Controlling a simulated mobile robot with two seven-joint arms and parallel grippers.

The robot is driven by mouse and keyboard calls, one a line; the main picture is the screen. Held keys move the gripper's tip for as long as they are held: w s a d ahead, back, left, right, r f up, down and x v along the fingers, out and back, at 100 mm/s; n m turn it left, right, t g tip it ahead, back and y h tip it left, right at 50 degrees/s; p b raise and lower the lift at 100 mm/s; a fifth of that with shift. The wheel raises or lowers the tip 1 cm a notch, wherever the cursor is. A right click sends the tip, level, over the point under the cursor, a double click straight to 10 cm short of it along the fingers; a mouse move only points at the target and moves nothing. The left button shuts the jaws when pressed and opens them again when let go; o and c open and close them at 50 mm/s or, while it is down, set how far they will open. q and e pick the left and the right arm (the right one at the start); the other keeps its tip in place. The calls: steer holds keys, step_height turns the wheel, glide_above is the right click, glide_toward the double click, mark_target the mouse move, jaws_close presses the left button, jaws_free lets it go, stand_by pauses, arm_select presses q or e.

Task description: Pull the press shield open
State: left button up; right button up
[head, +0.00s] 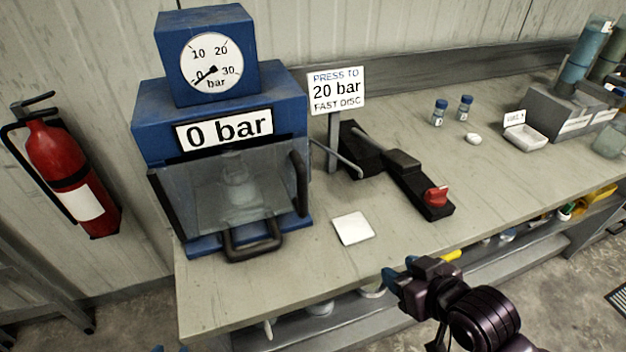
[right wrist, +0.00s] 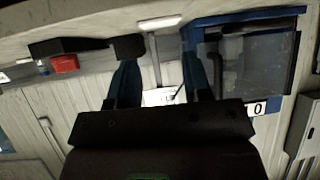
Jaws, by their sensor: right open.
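The blue press (head: 220,110) stands at the left end of the bench, with a dial and a "0 bar" display. Its clear shield (head: 200,195) covers the front and looks closed, with a pale, blurred shape behind it. A black upright handle (head: 299,183) is at the shield's right side. The shield also shows upside down in the right wrist view (right wrist: 262,62). My right gripper (head: 400,268) is open and empty in front of the bench, right of the press and apart from the handle. Only small blue bits at the head view's bottom edge may be my left gripper.
A black lever unit with a red knob (head: 435,196) lies right of the press, behind a white square (head: 353,228). A sign (head: 337,91) stands between them. Small bottles, a white dish (head: 525,138) and a grey rack are further right. A fire extinguisher (head: 72,170) hangs left.

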mark_target(302, 183)
steer(key=w+a+r+n+y, duration=0.6)
steer(key=a+r+y, duration=0.3)
steer(key=r+y, duration=0.1)
steer(key=shift+t, duration=0.3)
steer(key=x, duration=1)
steer(key=shift+w+a+r+p, duration=0.1)
steer(key=shift+w+a+p, duration=0.1)
steer(key=shift+p, duration=0.1)
steer(key=shift+d, duration=0.1)
jaws_close()
